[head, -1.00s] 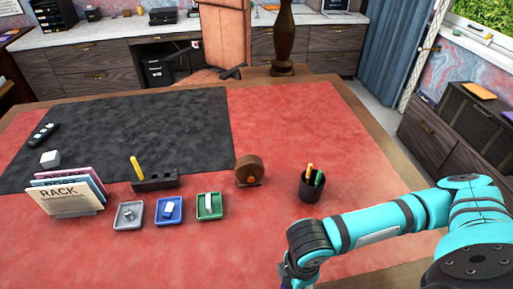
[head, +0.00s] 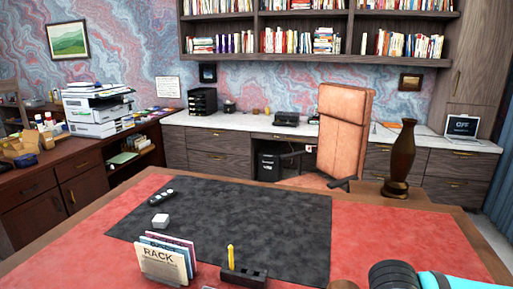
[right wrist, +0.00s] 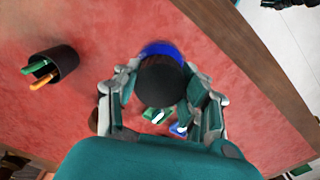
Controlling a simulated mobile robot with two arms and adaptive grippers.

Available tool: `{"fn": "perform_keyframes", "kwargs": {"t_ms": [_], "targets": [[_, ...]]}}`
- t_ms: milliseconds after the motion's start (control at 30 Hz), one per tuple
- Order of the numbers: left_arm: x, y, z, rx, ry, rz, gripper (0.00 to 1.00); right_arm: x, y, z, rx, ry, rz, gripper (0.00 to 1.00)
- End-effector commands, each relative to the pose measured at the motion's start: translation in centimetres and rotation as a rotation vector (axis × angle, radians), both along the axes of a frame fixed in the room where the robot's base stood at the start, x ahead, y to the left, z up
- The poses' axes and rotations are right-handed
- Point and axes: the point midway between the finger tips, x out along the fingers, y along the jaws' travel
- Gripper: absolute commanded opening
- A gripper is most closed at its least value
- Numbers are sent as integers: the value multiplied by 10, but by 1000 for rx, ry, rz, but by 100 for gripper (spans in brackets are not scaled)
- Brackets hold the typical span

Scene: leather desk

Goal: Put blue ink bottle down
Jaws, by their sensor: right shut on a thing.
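The blue ink bottle (right wrist: 162,49), with a large black cap, is between the fingers of my right gripper (right wrist: 162,84) in the right wrist view. The gripper is shut on it above the red leather desk top. Whether the bottle touches the desk cannot be told. In the head view only a piece of my right arm shows at the bottom right; the gripper and bottle are out of that view. My left gripper is in neither current view.
A black pen cup (right wrist: 55,66) stands left in the wrist view. The wooden desk edge (right wrist: 268,70) runs along the right. In the head view are a paper rack (head: 165,262) and pen block (head: 243,274).

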Motion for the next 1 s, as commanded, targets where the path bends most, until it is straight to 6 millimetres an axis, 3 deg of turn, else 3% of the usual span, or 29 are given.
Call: {"fn": "perform_keyframes", "kwargs": {"t_ms": [200,1000], "targets": [[0,0,0,0,0,0,0,5,1,12,0,-4,-76,0],[0,0,-1,0,0,0,0,6,1,9,2,0,-78,0]]}}
